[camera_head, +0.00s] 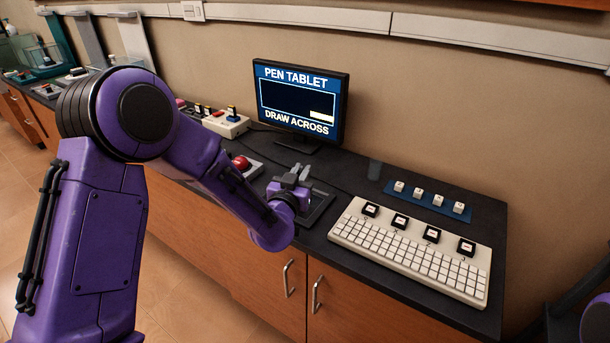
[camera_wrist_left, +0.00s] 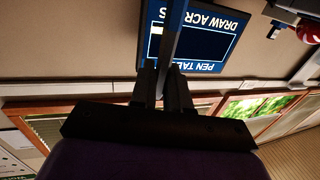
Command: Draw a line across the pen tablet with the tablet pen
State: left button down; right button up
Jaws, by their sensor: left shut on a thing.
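My left gripper (camera_head: 296,173) is over the dark pen tablet (camera_head: 319,210) on the counter, fingers toward the monitor. It hides much of the tablet. In the left wrist view the gripper (camera_wrist_left: 163,90) is shut on the tablet pen (camera_wrist_left: 174,35), a slim dark grey stick reaching out past the fingertips. The pen is hard to make out in the head view, and I cannot tell whether its tip touches the tablet. The monitor (camera_head: 299,100) reads "PEN TABLET" and "DRAW ACROSS" around a dark box with a small pale label. My right gripper is out of view.
A white keyboard (camera_head: 412,250) with several black keycap blocks lies right of the tablet. A blue strip (camera_head: 427,200) with several white keycaps is behind it. A red button (camera_head: 241,162) and a switch box (camera_head: 226,123) are to the left. The wall is behind.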

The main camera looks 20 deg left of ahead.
pick_arm(q)
jog(key=shift+w+a, duration=0.65)
jog(key=shift+a, duration=5.15)
jog(key=shift+s+d, duration=0.95)
jog(key=shift+d, duration=6.8)
notch_tip(320, 180, up, 8)
jog(key=p, duration=0.6)
jog(key=shift+p, duration=0.3)
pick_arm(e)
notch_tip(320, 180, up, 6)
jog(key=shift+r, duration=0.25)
